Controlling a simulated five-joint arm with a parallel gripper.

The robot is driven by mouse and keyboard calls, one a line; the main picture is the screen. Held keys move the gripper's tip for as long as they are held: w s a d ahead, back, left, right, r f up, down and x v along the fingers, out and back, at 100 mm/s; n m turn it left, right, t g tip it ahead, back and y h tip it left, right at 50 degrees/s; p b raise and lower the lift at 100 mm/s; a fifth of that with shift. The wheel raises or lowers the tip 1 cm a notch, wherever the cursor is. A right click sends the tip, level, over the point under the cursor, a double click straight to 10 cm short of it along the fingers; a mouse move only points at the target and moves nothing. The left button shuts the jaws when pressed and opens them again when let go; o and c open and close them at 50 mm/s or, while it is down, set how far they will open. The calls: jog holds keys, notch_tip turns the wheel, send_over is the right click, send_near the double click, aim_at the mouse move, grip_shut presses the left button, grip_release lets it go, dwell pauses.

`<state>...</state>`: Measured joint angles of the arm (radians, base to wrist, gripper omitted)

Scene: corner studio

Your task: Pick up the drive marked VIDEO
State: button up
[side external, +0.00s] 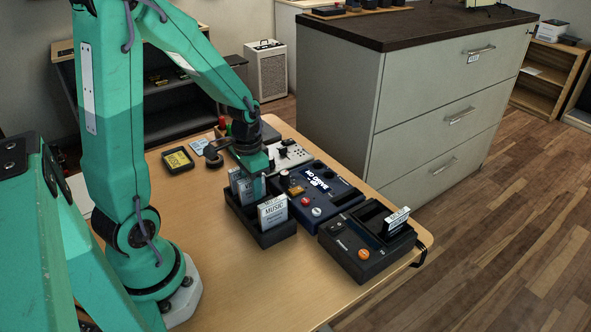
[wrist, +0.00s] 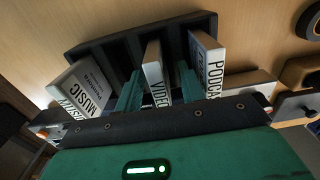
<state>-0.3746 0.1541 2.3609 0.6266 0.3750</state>
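The drive marked VIDEO (wrist: 154,72) stands upright in a slot of the black rack (wrist: 88,48) in the wrist view. My gripper (wrist: 159,88) is open, with one green finger on each side of this drive and a visible gap to each. A drive marked MUSIC (wrist: 84,90) stands in the rack to the left, and one marked PODCAST (wrist: 207,62) to the right. In the side view my gripper (side external: 252,187) is down at the rack (side external: 264,240), partly hiding the drives behind the MUSIC drive (side external: 272,211).
A black dock (side external: 365,262) holding a white-labelled drive (side external: 397,220) stands near the table's right edge. The front of the table (side external: 235,295) is clear.

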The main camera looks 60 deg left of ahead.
jog(key=shift+f, duration=0.2)
dwell(0.4)
grip_shut()
jog(key=shift+r, duration=5.05)
